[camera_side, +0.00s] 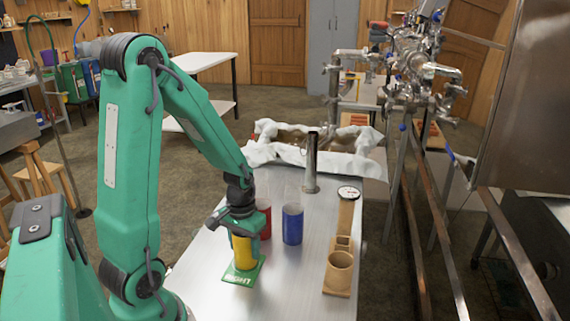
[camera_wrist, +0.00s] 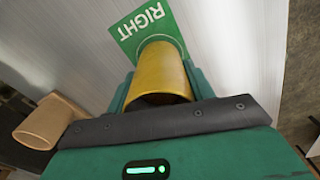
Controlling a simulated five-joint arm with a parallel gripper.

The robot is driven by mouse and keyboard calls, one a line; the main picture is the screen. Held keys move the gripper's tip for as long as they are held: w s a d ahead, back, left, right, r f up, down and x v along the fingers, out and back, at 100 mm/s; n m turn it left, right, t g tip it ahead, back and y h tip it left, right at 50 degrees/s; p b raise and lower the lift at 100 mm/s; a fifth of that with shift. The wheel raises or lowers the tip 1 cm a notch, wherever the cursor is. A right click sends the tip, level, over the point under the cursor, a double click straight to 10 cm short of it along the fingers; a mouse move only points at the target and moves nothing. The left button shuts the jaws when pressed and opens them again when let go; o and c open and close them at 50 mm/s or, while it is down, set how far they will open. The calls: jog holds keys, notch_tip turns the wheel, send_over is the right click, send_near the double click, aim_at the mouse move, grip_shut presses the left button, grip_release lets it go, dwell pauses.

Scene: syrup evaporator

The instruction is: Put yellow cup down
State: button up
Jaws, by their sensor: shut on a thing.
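The yellow cup (camera_side: 244,253) is upright between the jaws of my gripper (camera_side: 240,228). It also shows in the wrist view (camera_wrist: 158,72), with a green jaw of my gripper (camera_wrist: 157,88) along each side. A green mat (camera_side: 232,277) marked "RIGHT" is under the cup, on the metal table. In the wrist view the mat (camera_wrist: 130,30) extends beyond the cup's far end. The cup's base is over the mat; I cannot tell whether it touches it or hangs just above.
A red cup (camera_side: 264,219) and a blue cup (camera_side: 293,224) stand behind the yellow cup. A metal cylinder (camera_side: 311,163) stands farther back, before a cloth-lined pan (camera_side: 290,150). A wooden holder (camera_side: 339,275) lies to the right. Bare metal table (camera_side: 300,290) lies between mat and holder.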

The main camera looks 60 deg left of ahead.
jog(key=shift+f, duration=0.1)
jog(key=o, duration=1.1)
jog(key=shift+o, duration=0.2)
notch_tip(320, 180, up, 12)
jog(key=shift+r, duration=0.2)
dwell(0.4)
jog(key=s+d+r+m+t, duration=0.3)
jog(key=d+r+m+t, duration=0.2)
jog(key=d+r, duration=0.3)
jog(key=shift+s+d+r+m+t, duration=0.2)
jog(key=shift+d+r+m+t, duration=0.1)
jog(key=shift+d, duration=1.9)
